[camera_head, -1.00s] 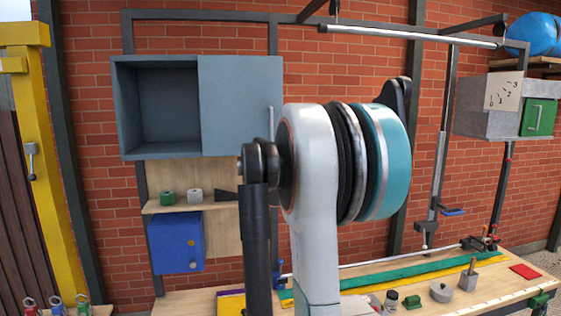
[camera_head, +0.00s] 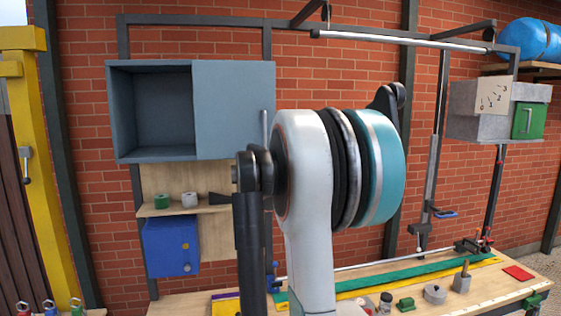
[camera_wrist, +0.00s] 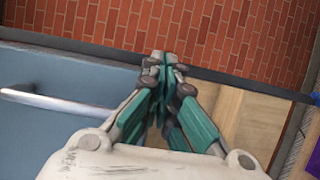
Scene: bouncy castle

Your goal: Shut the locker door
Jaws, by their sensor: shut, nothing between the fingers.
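The locker is a blue-grey wall cabinet (camera_head: 112,110) at the left in the head view. Its left half is open and shows an empty inside. Its flat door panel (camera_head: 232,105) stands to the right of that opening, with an upright bar handle (camera_head: 265,128) near its right edge. In the wrist view a blue-grey panel (camera_wrist: 60,75), seemingly this door, fills the left, with the metal handle (camera_wrist: 50,101) on it. My gripper (camera_wrist: 164,62) is shut and empty, to the right of the handle and apart from it. My arm hides the gripper in the head view.
Below the locker are a small shelf (camera_head: 165,209) with small items and a blue box (camera_head: 168,250). A workbench (camera_head: 185,308) with tools runs along the front. A grey box (camera_head: 470,126) with a green door hangs at the right. A metal rail (camera_head: 400,41) crosses above.

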